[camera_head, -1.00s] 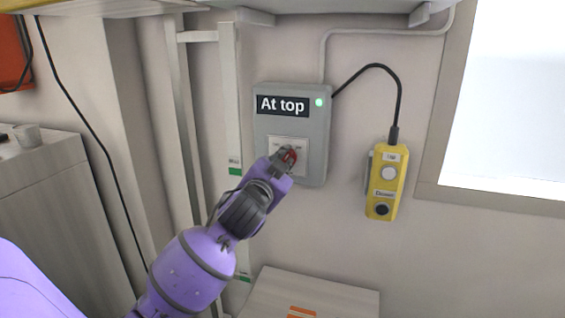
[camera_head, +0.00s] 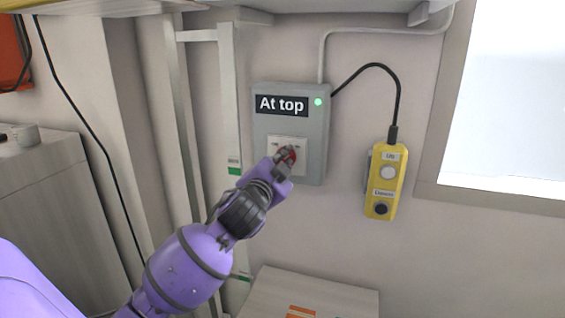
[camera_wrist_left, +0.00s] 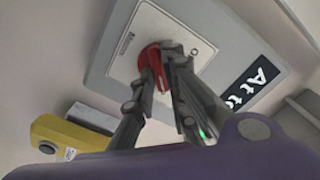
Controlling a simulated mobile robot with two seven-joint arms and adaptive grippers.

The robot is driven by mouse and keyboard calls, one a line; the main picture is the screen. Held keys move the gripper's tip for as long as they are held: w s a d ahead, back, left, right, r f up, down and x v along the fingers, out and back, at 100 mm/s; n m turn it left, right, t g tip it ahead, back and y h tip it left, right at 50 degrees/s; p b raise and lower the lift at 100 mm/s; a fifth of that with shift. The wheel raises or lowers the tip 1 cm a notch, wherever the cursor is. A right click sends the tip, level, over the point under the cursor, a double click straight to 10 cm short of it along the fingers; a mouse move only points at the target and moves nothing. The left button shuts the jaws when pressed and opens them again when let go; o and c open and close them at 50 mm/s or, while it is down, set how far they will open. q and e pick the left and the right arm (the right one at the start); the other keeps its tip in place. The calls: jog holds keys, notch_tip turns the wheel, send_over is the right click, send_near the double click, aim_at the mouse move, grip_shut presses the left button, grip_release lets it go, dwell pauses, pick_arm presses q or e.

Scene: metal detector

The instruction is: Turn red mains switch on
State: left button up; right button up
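The red mains switch (camera_head: 288,153) is a red rotary knob on a white plate (camera_head: 301,168) on the front of a grey wall box (camera_head: 316,150). The box has an "At top" sign (camera_head: 282,105) and a lit green lamp (camera_head: 318,102). My left gripper (camera_head: 284,158) is at the knob and partly hides it. In the left wrist view my left gripper's fingertips (camera_wrist_left: 163,62) are close together with part of the red knob (camera_wrist_left: 152,62) between them. They look closed on it. My right gripper is not in view.
A yellow pendant control (camera_head: 385,183) with two buttons hangs on a black cable right of the box. A vertical rail (camera_head: 230,110) stands left of the box. A low pale cabinet top (camera_head: 330,295) is below. A window (camera_head: 510,100) is at the right.

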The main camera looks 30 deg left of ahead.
pick_arm(q)
jog(key=o, duration=0.3)
jog(key=v, duration=1.2)
